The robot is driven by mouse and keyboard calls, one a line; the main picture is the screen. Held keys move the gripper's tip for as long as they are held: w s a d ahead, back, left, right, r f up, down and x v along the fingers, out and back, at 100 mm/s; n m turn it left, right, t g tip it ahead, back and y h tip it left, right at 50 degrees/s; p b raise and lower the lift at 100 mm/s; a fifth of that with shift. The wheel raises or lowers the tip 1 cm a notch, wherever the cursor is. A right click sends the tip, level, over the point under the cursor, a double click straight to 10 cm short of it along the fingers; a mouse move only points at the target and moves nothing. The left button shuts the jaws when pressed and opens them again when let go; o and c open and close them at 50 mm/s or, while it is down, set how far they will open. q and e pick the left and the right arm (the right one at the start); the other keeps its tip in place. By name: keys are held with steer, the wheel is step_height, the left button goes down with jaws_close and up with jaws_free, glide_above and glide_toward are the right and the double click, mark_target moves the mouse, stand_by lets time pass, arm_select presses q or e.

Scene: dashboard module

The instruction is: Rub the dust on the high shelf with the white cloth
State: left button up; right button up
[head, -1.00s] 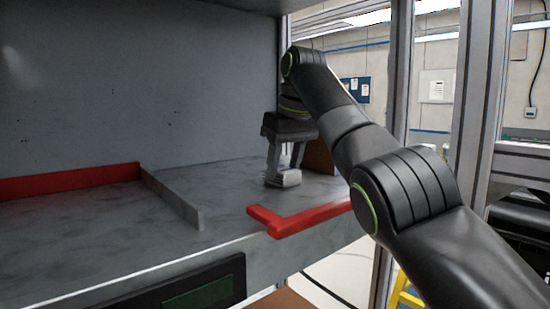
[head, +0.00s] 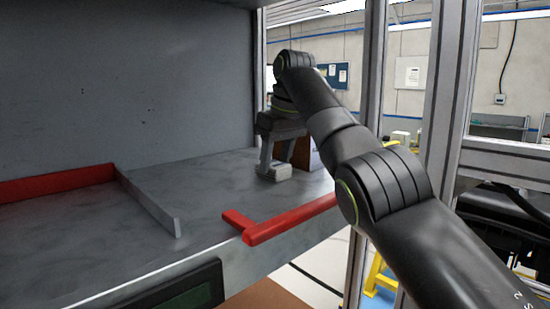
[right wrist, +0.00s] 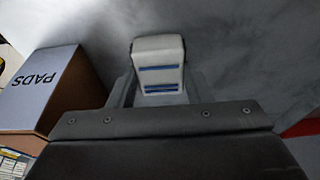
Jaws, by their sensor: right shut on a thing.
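The white cloth (right wrist: 158,62) is a folded pad with blue stripes, held in my right gripper (right wrist: 160,88). In the head view my right gripper (head: 274,158) points down, with the cloth (head: 273,174) at its tips, low on the grey shelf (head: 205,185). The cloth appears to touch the shelf surface, but its underside is hidden. Darker grey smudges, which look like dust, lie over the shelf and around the cloth in the right wrist view. My left gripper is out of view.
A brown box marked PADS (right wrist: 38,88) stands close beside the gripper; it is partly hidden in the head view (head: 303,152). A red rail (head: 290,217) runs along the front edge. A grey divider (head: 150,200) stands left. A metal post (head: 366,140) is at right.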

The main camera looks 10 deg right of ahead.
steer(key=shift+s+a+f+b, duration=0.25)
steer(key=shift+s+a+b, duration=0.2)
steer(key=shift+a+b, duration=0.2)
steer(key=shift+s+a+b, duration=0.45)
steer(key=shift+s+a, duration=0.05)
steer(key=shift+a, duration=0.1)
steer(key=shift+s+a+r, duration=0.15)
steer(key=shift+s+a, duration=0.05)
steer(key=shift+a, duration=0.1)
steer(key=shift+s+a+b, duration=0.8)
steer(key=shift+a+b, duration=0.25)
steer(key=shift+a, duration=0.1)
steer(key=shift+s+a+r, duration=0.1)
steer(key=shift+s+a, duration=0.25)
steer(key=shift+a, duration=0.2)
steer(key=shift+s+a+b, duration=0.45)
steer(key=shift+a+b, duration=0.1)
steer(key=shift+b, duration=0.35)
steer(key=shift+s+a+b, duration=0.4)
steer(key=shift+s+a, duration=0.25)
steer(key=shift+a, duration=0.2)
